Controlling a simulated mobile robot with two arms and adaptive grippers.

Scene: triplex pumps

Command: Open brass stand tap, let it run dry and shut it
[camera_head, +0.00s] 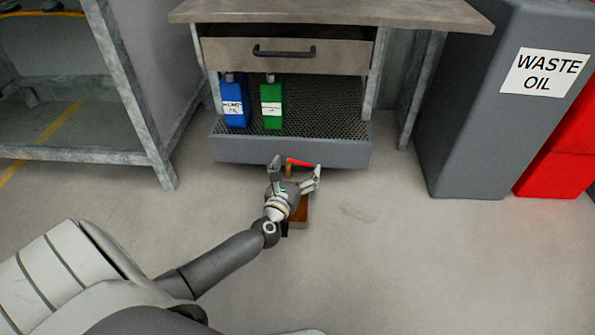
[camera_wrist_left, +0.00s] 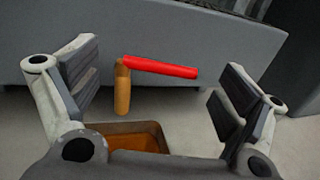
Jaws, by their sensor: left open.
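The brass stand tap (camera_head: 288,171) sticks out at the front of the grey drip tray (camera_head: 235,150) under the bench. In the left wrist view its brass body (camera_wrist_left: 122,90) hangs downward, and its red lever (camera_wrist_left: 160,68) points right, tilted slightly down, across the tray front. My left gripper (camera_head: 296,168) is open and empty, with its fingers either side of the tap and lever; no contact shows. A brown pan (camera_head: 301,210) stands on the floor below, partly hidden by my gripper. The wrist view shows orange-brown inside the pan (camera_wrist_left: 135,129). No stream is visible.
A blue bottle (camera_head: 235,105) and a green bottle (camera_head: 272,105) stand on the perforated tray top below a drawer (camera_head: 288,53). A grey waste oil bin (camera_head: 470,120) is at right, a metal shelf (camera_head: 130,90) at left. The floor right of the pan is clear.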

